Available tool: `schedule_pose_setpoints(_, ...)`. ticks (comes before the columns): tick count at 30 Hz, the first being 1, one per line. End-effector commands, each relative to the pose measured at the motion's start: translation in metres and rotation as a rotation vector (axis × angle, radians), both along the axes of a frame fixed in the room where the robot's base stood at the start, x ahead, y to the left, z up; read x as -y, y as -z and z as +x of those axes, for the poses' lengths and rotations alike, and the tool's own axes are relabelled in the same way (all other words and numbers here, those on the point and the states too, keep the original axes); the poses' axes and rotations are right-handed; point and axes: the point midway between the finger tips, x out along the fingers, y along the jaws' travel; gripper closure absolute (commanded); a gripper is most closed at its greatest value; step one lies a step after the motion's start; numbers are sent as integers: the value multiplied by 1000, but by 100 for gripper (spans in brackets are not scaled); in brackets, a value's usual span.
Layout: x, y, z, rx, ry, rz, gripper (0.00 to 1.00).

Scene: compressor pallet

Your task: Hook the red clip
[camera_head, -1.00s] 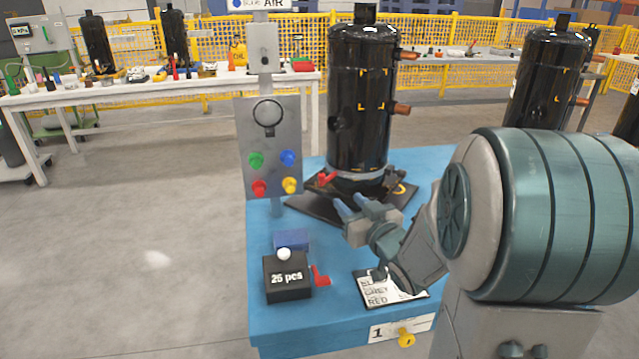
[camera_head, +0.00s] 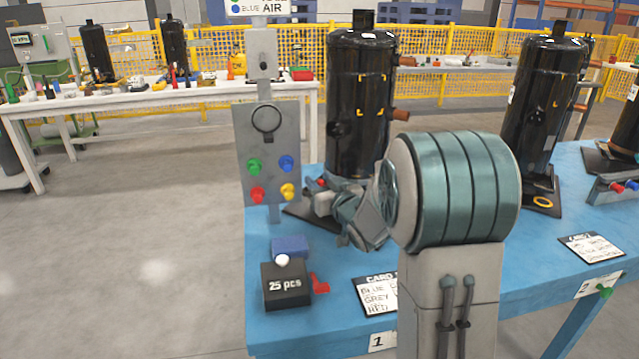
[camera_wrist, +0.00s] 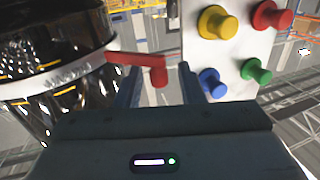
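A red clip (camera_wrist: 150,64) shows in the wrist view at the grey band (camera_wrist: 62,92) around the foot of the black compressor (camera_wrist: 50,45). Its bar points right and a rounded end hangs down. My gripper (camera_wrist: 160,78) is open, with one finger on each side of that rounded end; I cannot tell whether they touch it. In the head view my gripper (camera_head: 318,196) is at the foot of the compressor (camera_head: 360,105), and only a bit of red shows there. Another red piece (camera_head: 319,284) lies beside the black "25 pcs" box (camera_head: 286,287).
A grey button panel (camera_head: 268,150) with green, blue, red and yellow buttons stands just left of my gripper. A blue block (camera_head: 290,245) and a white card (camera_head: 376,294) lie on the blue table (camera_head: 340,325). More compressors (camera_head: 540,95) stand to the right.

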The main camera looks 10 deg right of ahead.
Motion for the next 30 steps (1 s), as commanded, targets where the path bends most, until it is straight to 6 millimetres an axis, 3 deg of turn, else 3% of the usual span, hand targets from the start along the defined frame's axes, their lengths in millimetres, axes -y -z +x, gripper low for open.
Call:
schedule_pose_setpoints(9,-1,0,3,-1,0,0,65)
schedule_pose_setpoints(10,-1,0,3,-1,0,0,68)
schedule_pose_setpoints(13,-1,0,3,-1,0,0,95)
schedule_pose_setpoints(14,-1,0,3,-1,0,0,100)
schedule_pose_setpoints(30,-6,4,6,1,71,1,100)
